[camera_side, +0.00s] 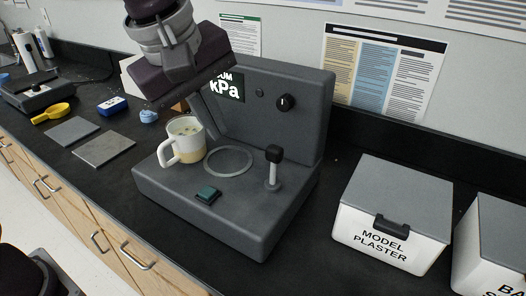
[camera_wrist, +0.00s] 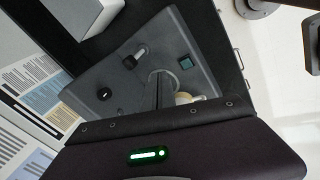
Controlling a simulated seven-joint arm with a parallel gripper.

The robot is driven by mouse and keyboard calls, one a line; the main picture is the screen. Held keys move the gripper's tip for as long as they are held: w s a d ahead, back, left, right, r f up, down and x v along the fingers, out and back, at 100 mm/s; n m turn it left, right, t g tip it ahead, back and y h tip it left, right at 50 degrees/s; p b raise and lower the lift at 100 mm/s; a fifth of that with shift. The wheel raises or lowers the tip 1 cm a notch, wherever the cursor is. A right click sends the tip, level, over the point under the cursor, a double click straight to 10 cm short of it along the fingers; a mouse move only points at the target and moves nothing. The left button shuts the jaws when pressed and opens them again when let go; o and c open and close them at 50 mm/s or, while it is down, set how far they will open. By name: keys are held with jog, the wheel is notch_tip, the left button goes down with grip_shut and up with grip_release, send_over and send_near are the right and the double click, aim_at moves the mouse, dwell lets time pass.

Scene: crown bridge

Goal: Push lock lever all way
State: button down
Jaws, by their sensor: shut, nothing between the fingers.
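The lock lever (camera_side: 273,165) stands on the right of the grey machine's base, a light post with a black knob, and looks upright. It also shows in the wrist view (camera_wrist: 133,59). The grey machine (camera_side: 215,215) has a kPa display, a ring on its base and a green button (camera_side: 208,194). My gripper (camera_side: 216,132) is shut and empty, above the base between the mug and the back panel, left of the lever and apart from it. In the wrist view its fingers (camera_wrist: 157,92) reach over the ring.
A white and tan mug (camera_side: 183,141) stands on the base's left part, close to my fingers. A model plaster box (camera_side: 390,215) stands right of the machine. Grey plates (camera_side: 104,149), a yellow scoop (camera_side: 50,113) and a blue box (camera_side: 111,106) lie to the left.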

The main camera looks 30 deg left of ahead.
aim_at(276, 144)
jog(key=w+d+f+n, duration=0.3)
jog(key=w+f+n, duration=0.1)
jog(key=w+f, duration=0.5)
jog(key=shift+f, duration=0.7)
jog(key=shift+d, duration=0.1)
jog(key=shift+w+r, duration=0.2)
jog(key=shift+w, duration=2.15)
jog(key=shift+r, duration=0.1)
